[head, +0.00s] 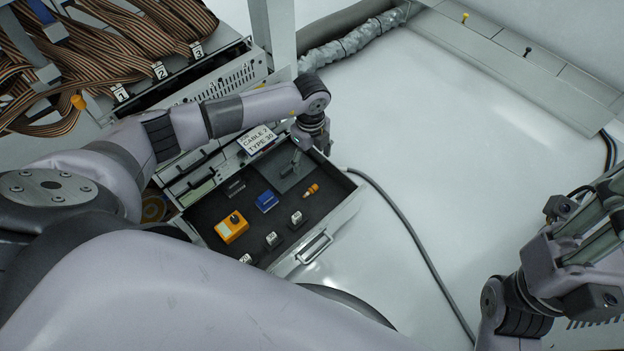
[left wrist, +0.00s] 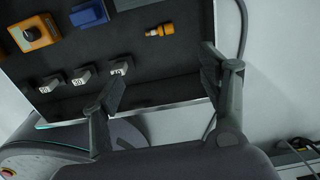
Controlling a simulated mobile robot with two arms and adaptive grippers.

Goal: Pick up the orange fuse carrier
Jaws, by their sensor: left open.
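The orange fuse carrier (head: 311,190) is a small orange cylinder lying in the right part of the open dark-lined drawer (head: 347,205). The fuse carrier also shows in the left wrist view (left wrist: 160,30), beyond my fingertips and apart from them. My left gripper (left wrist: 160,82) is open with nothing between its fingers. In the head view my left gripper (head: 312,138) hangs at the drawer's far right side, its fingers hard to make out. My right gripper (head: 590,225) is at the right edge, away from the drawer; its finger opening is unclear.
The drawer also holds an orange box with a black knob (head: 232,227), a blue block (head: 267,201), a grey plate (head: 295,178) and several small numbered blocks (head: 296,218). A sign (head: 257,139) stands behind. A cable (head: 405,225) crosses the clear white floor.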

